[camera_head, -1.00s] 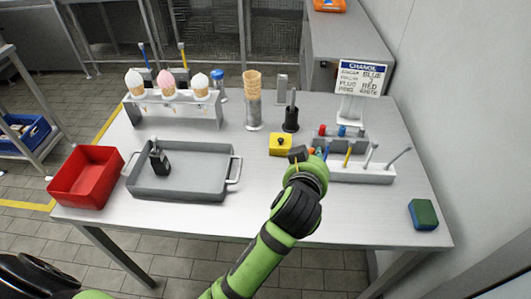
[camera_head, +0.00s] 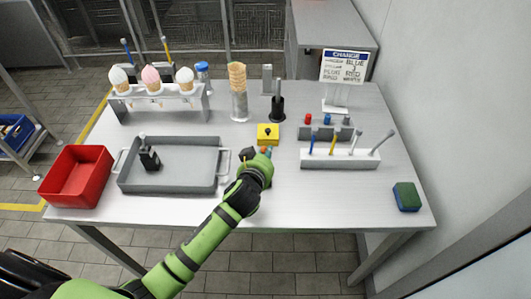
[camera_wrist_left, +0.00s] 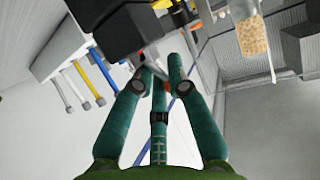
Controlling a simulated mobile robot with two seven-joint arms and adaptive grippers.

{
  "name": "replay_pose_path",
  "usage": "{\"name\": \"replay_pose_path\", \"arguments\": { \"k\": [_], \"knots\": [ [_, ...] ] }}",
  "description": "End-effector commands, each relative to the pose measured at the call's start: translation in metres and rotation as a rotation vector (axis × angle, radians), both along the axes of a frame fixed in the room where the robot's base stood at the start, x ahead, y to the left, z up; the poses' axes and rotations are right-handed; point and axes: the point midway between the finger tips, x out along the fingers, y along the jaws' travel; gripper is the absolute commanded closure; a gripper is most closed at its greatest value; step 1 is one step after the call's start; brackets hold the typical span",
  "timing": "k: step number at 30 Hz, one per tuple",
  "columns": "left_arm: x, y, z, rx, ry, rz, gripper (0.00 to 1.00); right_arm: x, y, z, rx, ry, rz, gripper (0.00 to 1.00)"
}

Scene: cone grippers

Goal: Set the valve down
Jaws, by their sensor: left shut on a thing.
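My left gripper (camera_head: 252,158) is low over the middle of the table, just in front of the yellow block and right of the grey tray. It is shut on a small dark valve (camera_head: 247,153) with a thin brass-coloured part. The fingers and wrist hide part of it, and I cannot tell whether it touches the table. My right gripper is not in view.
The grey tray (camera_head: 200,188) holds a black item (camera_head: 149,155). A red bin (camera_head: 75,177) is at left. A yellow block (camera_head: 268,135) is just behind the gripper. A white holder (camera_head: 340,160) with upright tools is at right. A blue-green sponge (camera_head: 406,196) lies front right. The front middle is clear.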

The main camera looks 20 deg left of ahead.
Motion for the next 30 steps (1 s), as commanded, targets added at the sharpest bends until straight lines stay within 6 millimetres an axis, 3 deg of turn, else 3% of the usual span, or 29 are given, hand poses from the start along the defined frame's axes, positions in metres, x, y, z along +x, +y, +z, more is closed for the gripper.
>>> {"name": "replay_pose_path", "arguments": {
  "k": [8, 9, 10, 11, 23, 30],
  "knots": [
    [0.000, 0.000, -0.003, -0.002, -0.001, 0.001, 1.00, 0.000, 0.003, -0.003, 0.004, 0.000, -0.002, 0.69],
    [0.000, 0.000, -0.003, -0.001, 0.000, 0.000, 0.76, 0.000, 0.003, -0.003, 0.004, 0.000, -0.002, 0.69],
    [0.000, 0.000, -0.003, -0.001, 0.000, 0.000, 0.64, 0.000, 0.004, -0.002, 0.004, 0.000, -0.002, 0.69],
    [0.000, 0.000, -0.003, -0.001, 0.001, 0.000, 0.61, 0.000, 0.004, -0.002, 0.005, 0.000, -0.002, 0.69],
    [-0.001, 0.000, 0.001, 0.001, 0.003, 0.000, 0.61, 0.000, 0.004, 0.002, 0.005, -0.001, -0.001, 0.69],
    [-0.032, -0.002, 0.012, -0.002, 0.003, 0.000, 0.61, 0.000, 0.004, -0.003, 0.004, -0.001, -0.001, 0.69]
  ]
}}
